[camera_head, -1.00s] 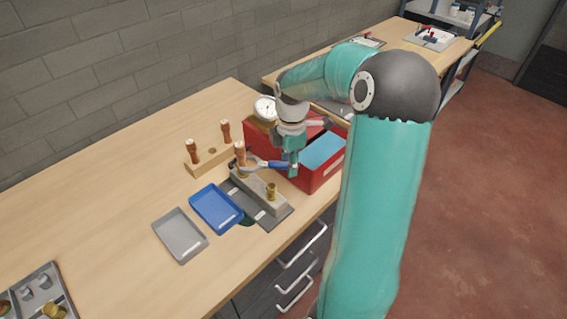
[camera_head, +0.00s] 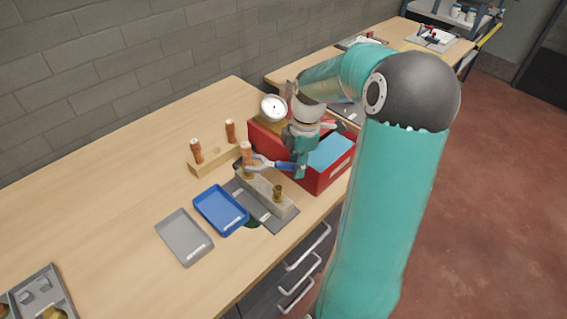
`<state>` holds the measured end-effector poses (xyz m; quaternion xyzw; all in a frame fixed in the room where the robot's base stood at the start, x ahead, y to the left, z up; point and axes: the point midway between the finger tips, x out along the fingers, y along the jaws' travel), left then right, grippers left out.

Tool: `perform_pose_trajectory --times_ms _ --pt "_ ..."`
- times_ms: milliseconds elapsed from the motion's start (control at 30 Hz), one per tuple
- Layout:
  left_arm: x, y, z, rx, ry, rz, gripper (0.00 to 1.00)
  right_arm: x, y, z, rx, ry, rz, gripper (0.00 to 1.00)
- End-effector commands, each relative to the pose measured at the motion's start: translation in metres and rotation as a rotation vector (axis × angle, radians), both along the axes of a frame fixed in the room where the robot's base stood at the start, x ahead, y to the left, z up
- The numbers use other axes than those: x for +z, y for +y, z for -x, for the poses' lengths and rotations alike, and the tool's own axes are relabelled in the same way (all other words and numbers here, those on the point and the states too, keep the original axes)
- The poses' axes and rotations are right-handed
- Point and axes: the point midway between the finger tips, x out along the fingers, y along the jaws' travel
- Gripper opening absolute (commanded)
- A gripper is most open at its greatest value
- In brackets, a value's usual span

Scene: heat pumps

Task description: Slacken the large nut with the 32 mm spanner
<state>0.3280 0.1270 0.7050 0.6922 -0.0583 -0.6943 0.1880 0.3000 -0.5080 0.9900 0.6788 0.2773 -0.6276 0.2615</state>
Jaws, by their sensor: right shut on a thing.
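My right gripper (camera_head: 302,168) is shut on the blue-handled spanner (camera_head: 284,166), above the near side of the red box. The spanner's grey open head (camera_head: 259,160) reaches left to the copper-coloured upright piece (camera_head: 246,151) at the far end of the grey block (camera_head: 265,188). Whether its jaws sit around the nut there or only beside it is too small to tell. My left gripper is not in view.
A red box (camera_head: 322,180) with a blue inside stands right of the block, a round gauge (camera_head: 273,107) behind. The bench's left part is mostly bare.

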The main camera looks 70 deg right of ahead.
Motion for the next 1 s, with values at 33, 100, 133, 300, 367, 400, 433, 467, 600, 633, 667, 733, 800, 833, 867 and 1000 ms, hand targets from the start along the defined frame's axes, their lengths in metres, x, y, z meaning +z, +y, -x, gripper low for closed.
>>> perform_pose_trajectory --times_ms 33,100,133,300,367,400,433,467,600,633,667,733,800,833,867,1000 --pt "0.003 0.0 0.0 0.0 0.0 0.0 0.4 0.006 -0.023 0.025 0.035 0.076 0.079 0.0" --pt "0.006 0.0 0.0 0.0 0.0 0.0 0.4 0.01 -0.023 0.025 0.035 0.076 0.079 0.0" --pt "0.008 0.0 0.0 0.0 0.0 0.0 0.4 0.013 -0.022 0.025 0.035 0.076 0.079 0.0" --pt "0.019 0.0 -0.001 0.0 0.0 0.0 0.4 0.026 -0.022 0.024 0.037 0.074 0.079 0.0" --pt "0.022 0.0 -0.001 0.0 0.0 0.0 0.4 0.03 -0.022 0.024 0.038 0.073 0.08 0.0" --pt "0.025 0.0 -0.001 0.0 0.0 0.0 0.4 0.033 -0.023 0.023 0.038 0.073 0.081 0.0" --pt "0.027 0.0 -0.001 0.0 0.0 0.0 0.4 0.035 -0.023 0.023 0.038 0.073 0.082 0.0" --pt "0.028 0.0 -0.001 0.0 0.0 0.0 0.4 0.037 -0.023 0.023 0.039 0.073 0.082 0.0" --pt "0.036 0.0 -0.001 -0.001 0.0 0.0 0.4 0.044 -0.02 0.017 0.045 0.076 0.076 0.0" --pt "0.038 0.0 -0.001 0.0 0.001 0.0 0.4 0.045 -0.02 0.014 0.047 0.079 0.074 0.0" --pt "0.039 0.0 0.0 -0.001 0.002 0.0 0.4 0.047 -0.019 0.011 0.049 0.081 0.072 0.0" --pt "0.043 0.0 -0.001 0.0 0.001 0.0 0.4 0.05 -0.018 0.005 0.052 0.086 0.07 0.0" --pt "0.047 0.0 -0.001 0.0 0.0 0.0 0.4 0.053 -0.017 0.0 0.056 0.089 0.069 0.0" --pt "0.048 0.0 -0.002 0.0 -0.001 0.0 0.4 0.055 -0.017 -0.001 0.057 0.089 0.068 0.0" --pt "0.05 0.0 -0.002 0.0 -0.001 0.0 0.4 0.057 -0.017 -0.002 0.059 0.09 0.067 0.0" --pt "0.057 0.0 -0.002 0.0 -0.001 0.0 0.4 0.066 -0.016 -0.002 0.059 0.091 0.067 0.0"
